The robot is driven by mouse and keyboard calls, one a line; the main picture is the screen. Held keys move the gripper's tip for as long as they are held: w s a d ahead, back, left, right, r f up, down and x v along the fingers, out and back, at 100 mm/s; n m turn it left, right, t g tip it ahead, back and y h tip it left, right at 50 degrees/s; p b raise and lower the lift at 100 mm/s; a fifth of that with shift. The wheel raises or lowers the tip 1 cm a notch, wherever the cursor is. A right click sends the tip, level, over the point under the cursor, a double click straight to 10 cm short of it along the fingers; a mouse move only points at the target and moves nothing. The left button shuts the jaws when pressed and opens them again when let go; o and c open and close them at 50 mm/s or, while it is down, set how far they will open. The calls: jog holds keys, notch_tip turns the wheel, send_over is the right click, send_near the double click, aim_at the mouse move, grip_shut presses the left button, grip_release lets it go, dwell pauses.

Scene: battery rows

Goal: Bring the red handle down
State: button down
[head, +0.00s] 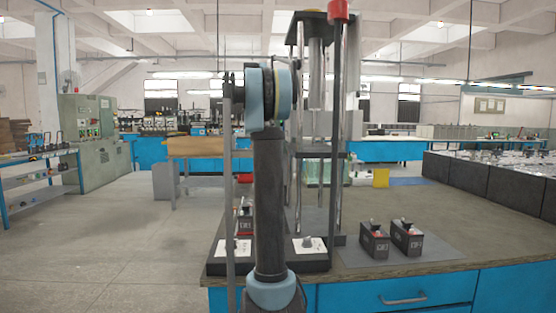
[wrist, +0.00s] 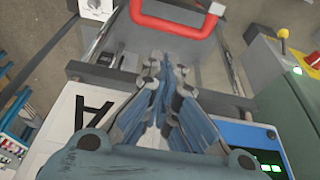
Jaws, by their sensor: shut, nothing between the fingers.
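The red handle (wrist: 181,32) is a U-shaped bar at the top of the wrist view, on the frame of a tall dark press. Its red end (head: 338,10) also shows at the top of the press (head: 337,120) in the head view, high above the bench. My gripper (wrist: 165,65) is shut and empty in the wrist view. Its fingertips point toward the handle, with a visible gap between them in the picture. In the head view my arm stands in front of the press and hides part of it, and I cannot make out the gripper there.
The press stands on a blue-fronted workbench (head: 425,256). Two small dark batteries (head: 374,243) (head: 406,237) sit on a grey mat to its right. White control plates flank the press base. Dark bins (head: 490,180) line the right; open floor lies to the left.

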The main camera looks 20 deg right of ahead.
dwell(0.4)
jog(key=x, duration=1)
jog(key=shift+d, duration=0.1)
jog(key=shift+r, duration=0.1)
